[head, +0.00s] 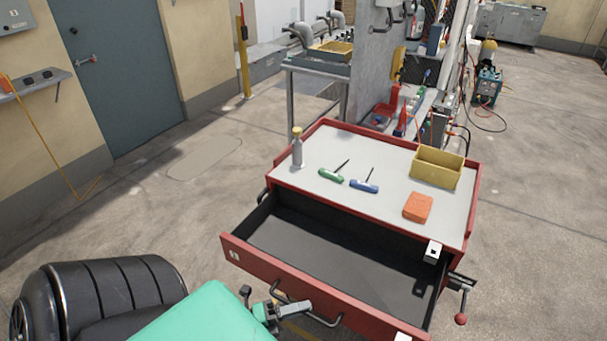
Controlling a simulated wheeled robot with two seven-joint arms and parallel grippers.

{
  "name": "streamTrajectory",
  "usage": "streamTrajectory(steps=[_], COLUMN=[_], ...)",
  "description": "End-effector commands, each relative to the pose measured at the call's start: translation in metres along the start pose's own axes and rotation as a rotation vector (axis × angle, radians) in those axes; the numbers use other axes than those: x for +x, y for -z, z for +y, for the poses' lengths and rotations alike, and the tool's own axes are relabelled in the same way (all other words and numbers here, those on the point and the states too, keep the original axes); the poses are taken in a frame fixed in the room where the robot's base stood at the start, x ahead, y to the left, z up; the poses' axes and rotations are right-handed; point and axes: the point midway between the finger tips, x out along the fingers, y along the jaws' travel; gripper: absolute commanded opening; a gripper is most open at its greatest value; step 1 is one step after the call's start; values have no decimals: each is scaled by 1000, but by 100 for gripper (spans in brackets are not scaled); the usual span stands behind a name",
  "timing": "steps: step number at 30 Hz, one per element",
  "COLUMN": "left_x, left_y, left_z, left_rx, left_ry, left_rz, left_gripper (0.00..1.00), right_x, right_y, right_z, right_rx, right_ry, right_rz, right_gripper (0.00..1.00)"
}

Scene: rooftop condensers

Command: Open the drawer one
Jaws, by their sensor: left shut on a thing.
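The red tool cart's top drawer (262,264) is pulled well out toward me, and its dark inside (325,255) looks empty. A small white label sits at the left end of its front. The drawer's dark bar handle (322,318) is on the front face. My left gripper (290,306) is at the left part of this handle and shut on it; the jaws partly hide the handle there. My right gripper is not in view.
On the cart top (310,150) are a bottle (297,148), a green-handled tool (331,176), a blue-handled tool (364,186), an orange block (418,207) and a yellow bin (437,168). A red-knobbed crank (461,318) sticks out at the right.

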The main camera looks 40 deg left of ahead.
Motion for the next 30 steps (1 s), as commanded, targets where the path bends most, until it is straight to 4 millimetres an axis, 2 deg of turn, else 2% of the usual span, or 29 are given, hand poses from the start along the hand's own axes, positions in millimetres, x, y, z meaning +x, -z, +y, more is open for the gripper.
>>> streamTrajectory(steps=[8, 9, 12, 23, 26, 30], left_x=[0, 0, 0, -4, -15, -41], left_y=[0, 0, 0, 0, 1, 1], left_z=[1, 1, 1, 1, 2, 3], left_rx=[0, 0, 0, 0, -1, -1], left_ry=[-1, -1, -1, -1, -4, -5], left_rz=[0, 0, 0, 0, -1, -1], left_gripper=[0, 15, 32, 32, 32, 32], right_x=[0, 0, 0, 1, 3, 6], right_y=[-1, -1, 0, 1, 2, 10], right_z=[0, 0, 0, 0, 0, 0], right_rx=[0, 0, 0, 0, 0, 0], right_ry=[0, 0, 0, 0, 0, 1], right_rz=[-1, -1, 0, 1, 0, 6], right_gripper=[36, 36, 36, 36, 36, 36])
